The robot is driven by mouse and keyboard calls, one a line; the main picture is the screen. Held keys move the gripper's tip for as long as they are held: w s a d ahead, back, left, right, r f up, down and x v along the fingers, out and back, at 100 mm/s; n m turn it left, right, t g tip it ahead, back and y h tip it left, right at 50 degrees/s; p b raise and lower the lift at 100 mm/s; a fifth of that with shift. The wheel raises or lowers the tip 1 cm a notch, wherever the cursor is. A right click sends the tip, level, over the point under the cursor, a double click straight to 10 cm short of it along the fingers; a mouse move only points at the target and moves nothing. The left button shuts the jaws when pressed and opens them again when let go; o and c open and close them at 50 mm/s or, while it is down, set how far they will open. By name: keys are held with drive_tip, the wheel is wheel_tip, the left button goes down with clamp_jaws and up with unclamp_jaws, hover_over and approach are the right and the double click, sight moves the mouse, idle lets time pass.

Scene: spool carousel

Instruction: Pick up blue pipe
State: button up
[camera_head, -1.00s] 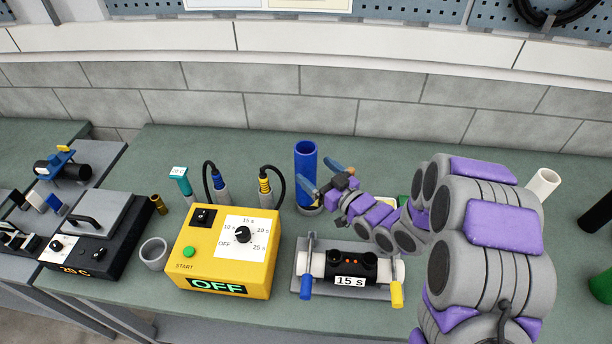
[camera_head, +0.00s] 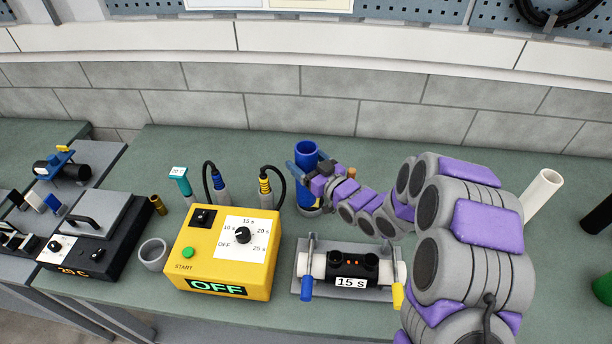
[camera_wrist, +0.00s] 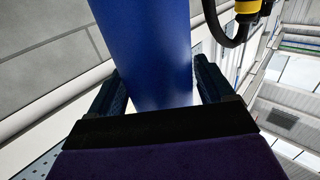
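The blue pipe (camera_head: 306,152) stands upright on the green bench, in a grey holder at its foot. My gripper (camera_head: 307,166) is at the pipe's side, in front of its upper half, with one finger showing left of the pipe. In the wrist view the blue pipe (camera_wrist: 147,50) fills the space between the two fingers of my gripper (camera_wrist: 156,90). The fingers stand on either side of it, with a narrow gap showing at the right. The far finger is partly hidden in the head view.
A yellow control box (camera_head: 222,262) reading OFF stands at the front left. A clamp fixture (camera_head: 350,268) marked 15 s lies in front of the pipe. A yellow-ringed cable plug (camera_head: 265,188) stands just left of it. A white pipe (camera_head: 543,190) is at the right.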

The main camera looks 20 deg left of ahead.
clamp_jaws()
wheel_tip(320, 180, up, 10)
drive_tip(key=p, duration=0.2)
drive_tip(key=shift+m+t+h, duration=0.4)
drive_tip(key=shift+m+t, duration=0.1)
drive_tip(key=shift+t, duration=0.2)
drive_tip(key=shift+w+d+f+b, duration=0.1)
drive_tip(key=shift+d+f+b, duration=0.1)
drive_tip(key=shift+f+b, duration=1)
drive_tip(key=shift+w+d+f+b, duration=0.1)
drive_tip(key=shift+d+f+b, duration=0.3)
drive_tip(key=shift+f, duration=1.35)
drive_tip(key=shift+w+d+f+b, duration=0.1)
drive_tip(key=shift+f+b, duration=0.9)
drive_tip(key=shift+f, duration=1)
drive_tip(key=shift+o, duration=1.8)
unclamp_jaws()
